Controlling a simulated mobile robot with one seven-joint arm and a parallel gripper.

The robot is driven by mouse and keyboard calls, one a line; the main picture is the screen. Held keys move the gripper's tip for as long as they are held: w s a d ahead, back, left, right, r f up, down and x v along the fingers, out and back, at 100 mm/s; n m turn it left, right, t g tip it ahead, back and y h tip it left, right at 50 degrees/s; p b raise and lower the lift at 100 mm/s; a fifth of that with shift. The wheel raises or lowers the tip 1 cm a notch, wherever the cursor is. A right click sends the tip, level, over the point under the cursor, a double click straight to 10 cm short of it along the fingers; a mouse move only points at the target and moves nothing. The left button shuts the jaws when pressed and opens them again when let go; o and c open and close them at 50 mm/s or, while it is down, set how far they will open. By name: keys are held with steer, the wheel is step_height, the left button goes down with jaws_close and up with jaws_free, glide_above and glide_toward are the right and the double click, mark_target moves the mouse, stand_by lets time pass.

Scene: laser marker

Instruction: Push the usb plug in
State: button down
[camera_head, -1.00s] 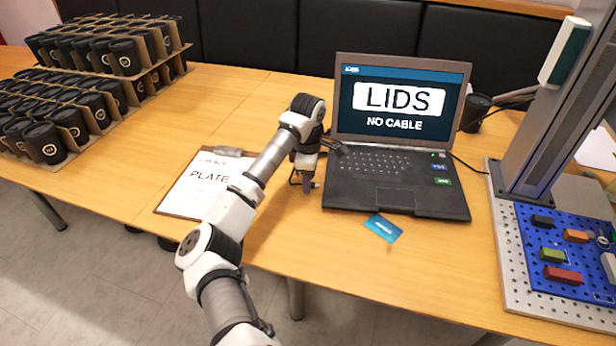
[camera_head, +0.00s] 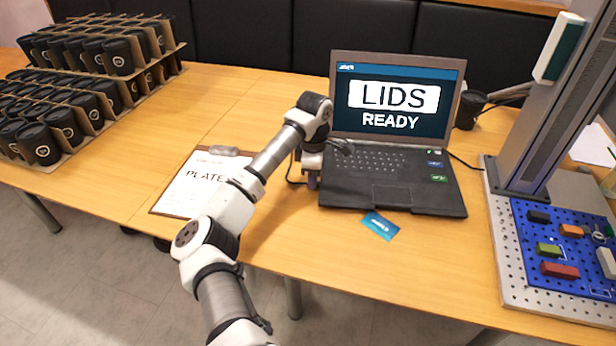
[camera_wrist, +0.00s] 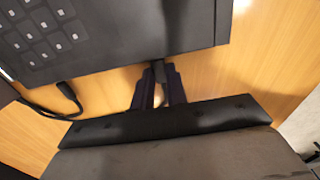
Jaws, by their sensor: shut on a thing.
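The open black laptop (camera_head: 390,185) stands on the wooden table, and its screen reads "LIDS READY". My gripper (camera_head: 313,181) is low at the laptop's left side, with the arm partly covering it. In the wrist view my gripper (camera_wrist: 159,88) is shut on the dark usb plug (camera_wrist: 158,71). The plug's front end meets the laptop's side edge, with no clear gap between them. The port itself is hidden. The laptop's body and keys (camera_wrist: 115,40) fill the top left of the wrist view.
A black cable (camera_wrist: 65,92) lies left of the fingers in the wrist view. A clipboard (camera_head: 181,201) marked PLATE lies left of my gripper. A blue card (camera_head: 380,226) lies before the laptop. Stacked cups stand far left; a metal column and perforated plate (camera_head: 497,237) stand right.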

steer(key=c, duration=1.4)
jaws_free()
steer(key=shift+d, duration=0.25)
steer(key=shift+a, duration=0.1)
steer(key=shift+r, duration=0.55)
steer(key=shift+r+b, duration=0.9)
steer(key=shift+r, duration=5.45)
